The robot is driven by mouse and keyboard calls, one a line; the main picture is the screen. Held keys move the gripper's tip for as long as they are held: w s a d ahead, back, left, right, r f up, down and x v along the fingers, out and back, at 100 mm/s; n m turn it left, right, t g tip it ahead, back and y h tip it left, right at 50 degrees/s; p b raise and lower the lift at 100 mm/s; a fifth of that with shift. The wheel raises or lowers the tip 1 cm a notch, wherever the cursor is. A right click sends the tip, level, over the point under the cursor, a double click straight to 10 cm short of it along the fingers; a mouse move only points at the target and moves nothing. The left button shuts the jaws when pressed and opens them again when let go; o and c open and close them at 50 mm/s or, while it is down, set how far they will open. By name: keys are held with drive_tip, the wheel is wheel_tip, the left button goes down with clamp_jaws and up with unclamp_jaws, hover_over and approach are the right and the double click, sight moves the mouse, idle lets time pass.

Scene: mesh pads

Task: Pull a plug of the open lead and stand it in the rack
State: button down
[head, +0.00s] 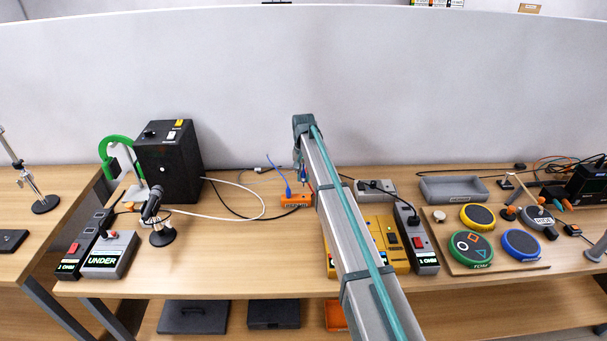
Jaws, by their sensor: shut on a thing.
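The orange rack (297,201) stands near the back of the table, just left of my arm. A blue plug (288,191) is upright at its left end, and a thin blue lead (276,171) rises from it and leans left. My gripper (303,184) points down at the rack's right part, partly behind my arm. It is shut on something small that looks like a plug. My arm hides most of the held thing, and I cannot tell whether it is in the rack or above it.
Left are a black box (170,160), a microphone (152,205), a grey "UNDER" box (107,255) and a white cable (262,200). Right are a yellow box (385,245), a grey power strip (415,240), an empty grey tray (453,190) and a board with round coloured pads (470,245). The front middle-left is clear.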

sight(303, 181)
drive_tip(key=shift+f+b, duration=0.6)
drive_tip(key=shift+f, duration=1.3)
drive_tip(key=shift+f+b, duration=0.75)
drive_tip(key=shift+f, duration=1.35)
drive_tip(key=c, duration=1)
unclamp_jaws()
drive_tip(key=shift+o, duration=0.2)
drive_tip(key=shift+r, duration=0.1)
wheel_tip(303, 181, up, 12)
drive_tip(key=shift+f, duration=0.1)
